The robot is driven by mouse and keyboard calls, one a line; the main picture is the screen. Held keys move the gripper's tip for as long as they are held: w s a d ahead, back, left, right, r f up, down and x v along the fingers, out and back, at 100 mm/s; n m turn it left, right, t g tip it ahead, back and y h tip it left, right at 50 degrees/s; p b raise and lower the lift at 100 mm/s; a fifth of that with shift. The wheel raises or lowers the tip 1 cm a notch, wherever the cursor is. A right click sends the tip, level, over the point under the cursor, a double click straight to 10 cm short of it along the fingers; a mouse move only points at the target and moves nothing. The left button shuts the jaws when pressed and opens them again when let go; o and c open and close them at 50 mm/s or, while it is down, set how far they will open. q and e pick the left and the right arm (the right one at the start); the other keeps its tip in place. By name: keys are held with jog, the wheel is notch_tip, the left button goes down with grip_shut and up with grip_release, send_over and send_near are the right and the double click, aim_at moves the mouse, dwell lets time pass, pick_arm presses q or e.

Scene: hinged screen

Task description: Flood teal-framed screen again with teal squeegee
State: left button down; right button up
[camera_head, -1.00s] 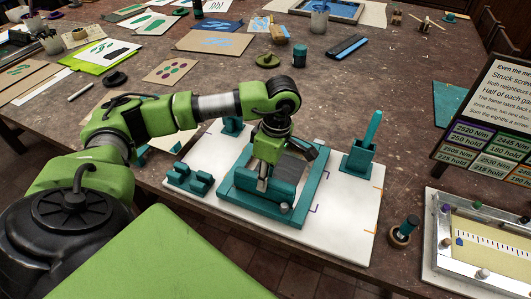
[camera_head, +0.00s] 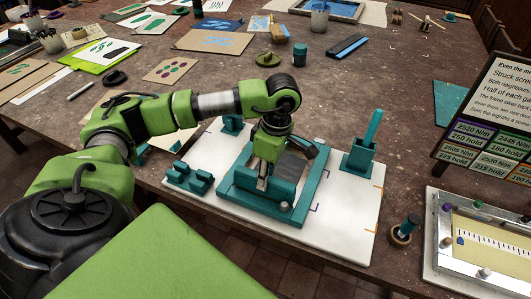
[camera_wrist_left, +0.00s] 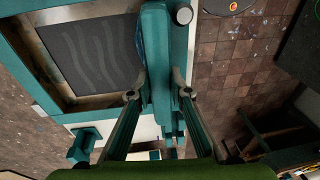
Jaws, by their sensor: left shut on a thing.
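The teal-framed screen (camera_head: 312,192) lies on a white board, with a silver knob (camera_head: 284,206) on its near side. Its dark mesh (camera_wrist_left: 92,52) shows faint wavy streaks in the left wrist view. My left gripper (camera_head: 262,184) is shut on the teal squeegee (camera_head: 284,188) at the screen's near side. In the left wrist view the squeegee (camera_wrist_left: 156,55) is a teal bar between the two fingertips (camera_wrist_left: 158,94), beside the mesh. Its lower edge is hidden, so I cannot tell whether it touches the mesh. My right gripper is out of view.
On the white board (camera_head: 345,235) a teal holder (camera_head: 358,160) with an upright handle stands right of the screen. A notched teal block (camera_head: 188,179) sits left of it. A metal-framed tray (camera_head: 436,262) and a small round pot (camera_head: 401,238) are at the right.

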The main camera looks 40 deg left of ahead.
pick_arm(q)
jog(key=shift+w, duration=0.1)
jog(key=shift+w+a+b, duration=0.2)
jog(key=shift+w+b, duration=0.55)
jog(key=shift+w, duration=0.1)
jog(key=shift+w+a+b, duration=0.2)
jog(key=shift+w+b, duration=0.4)
jog(key=shift+w, duration=0.15)
jog(key=shift+w, duration=0.1)
jog(key=shift+w+a+b, duration=0.15)
jog(key=shift+w+b, duration=0.35)
jog(key=shift+w, duration=0.1)
jog(key=shift+w, duration=0.1)
jog(key=shift+w+a, duration=0.1)
jog(key=shift+w, duration=0.25)
jog(key=shift+w+a+b, duration=0.1)
jog(key=shift+w+b, duration=0.3)
jog(key=shift+b, duration=0.05)
